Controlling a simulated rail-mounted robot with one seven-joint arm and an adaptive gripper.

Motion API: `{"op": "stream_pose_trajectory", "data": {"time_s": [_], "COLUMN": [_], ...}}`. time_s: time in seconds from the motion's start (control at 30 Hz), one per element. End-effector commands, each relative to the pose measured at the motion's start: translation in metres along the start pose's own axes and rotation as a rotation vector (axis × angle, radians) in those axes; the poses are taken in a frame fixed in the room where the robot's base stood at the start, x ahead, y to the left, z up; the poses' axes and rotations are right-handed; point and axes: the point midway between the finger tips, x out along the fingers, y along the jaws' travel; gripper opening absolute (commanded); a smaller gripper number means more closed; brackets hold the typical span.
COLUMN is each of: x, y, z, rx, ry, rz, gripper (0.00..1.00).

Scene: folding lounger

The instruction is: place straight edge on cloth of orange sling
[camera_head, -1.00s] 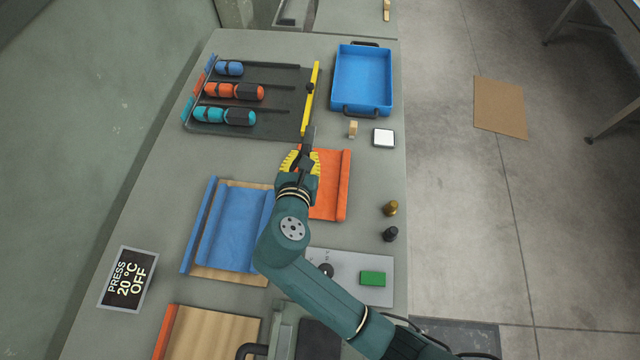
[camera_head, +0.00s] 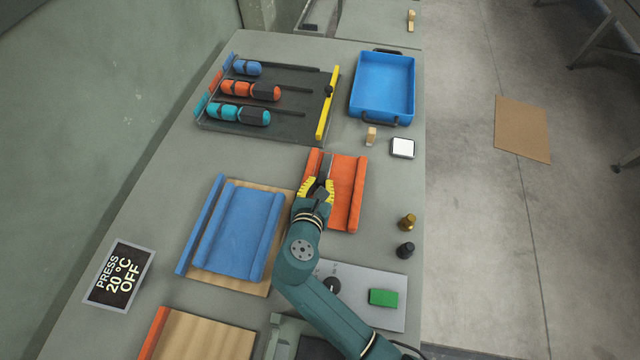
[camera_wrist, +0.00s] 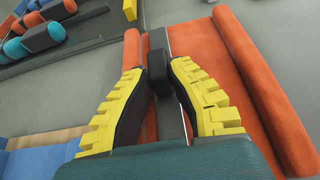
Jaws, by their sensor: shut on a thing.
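The orange sling (camera_head: 346,185) lies on the bench with a roll along each long side. It fills much of the wrist view, its cloth (camera_wrist: 210,50) between the rolls. My gripper (camera_head: 318,184) is over the sling's left part. In the wrist view my gripper (camera_wrist: 157,72) is shut on the dark knob of a grey metal straight edge (camera_wrist: 158,38). The strip runs lengthwise over the cloth, close beside the left roll. I cannot tell whether it touches the cloth. My fingers and palm hide part of the strip and the near end of the sling.
A blue sling (camera_head: 237,232) lies on a board to the left. A dark rack (camera_head: 293,125) with several coloured rollers and a yellow bar (camera_head: 327,107) stands beyond. A blue tray (camera_head: 356,115), wooden peg (camera_head: 371,136), white-topped block (camera_head: 402,148) and two knobs, brass (camera_head: 407,222) and black (camera_head: 405,250), stand right.

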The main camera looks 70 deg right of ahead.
Motion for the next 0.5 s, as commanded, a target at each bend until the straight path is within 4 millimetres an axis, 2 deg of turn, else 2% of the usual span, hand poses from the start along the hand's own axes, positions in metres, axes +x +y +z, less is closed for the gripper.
{"op": "stream_pose_trajectory", "data": {"time_s": [0.03,0.07,0.17,0.43,0.5], "x": [0.001,0.001,0.001,-0.001,-0.010], "y": [0.000,0.000,0.000,0.000,0.001], "z": [-0.001,-0.003,-0.002,0.002,0.005], "rx": [-0.001,-0.002,-0.002,0.001,-0.004], "ry": [-0.001,0.001,0.001,0.000,0.002], "rz": [0.000,-0.001,0.000,0.001,0.002], "gripper": [0.00,0.21,0.39,0.39,0.39]}}
